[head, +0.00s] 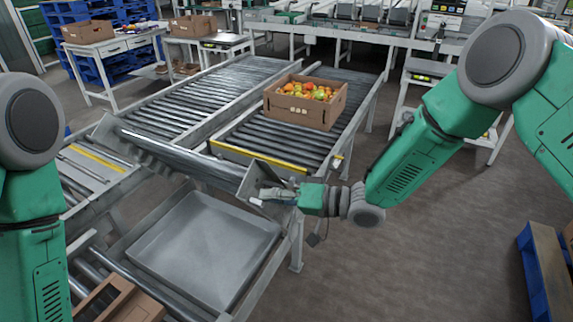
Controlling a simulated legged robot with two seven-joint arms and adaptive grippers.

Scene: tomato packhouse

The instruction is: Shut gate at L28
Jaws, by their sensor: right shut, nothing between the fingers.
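The gate looks like the grey metal section with rollers (180,155) that crosses the line at the near end of the two roller lanes. It stands raised and tilted, above an open gap with a shallow grey pan (208,250) below. No L28 label can be read. My right gripper (262,198) is shut and empty at the gate's right end, close to its end plate; whether it touches cannot be told. My left arm comes in at the left edge, and its gripper is outside the picture.
A cardboard box (305,112) of orange, red and green tomatoes stands on the right roller lane, beyond a yellow strip (258,157). Another box (118,302) sits on near rollers at bottom left. A blue pallet (532,262) lies at right. Floor between is clear.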

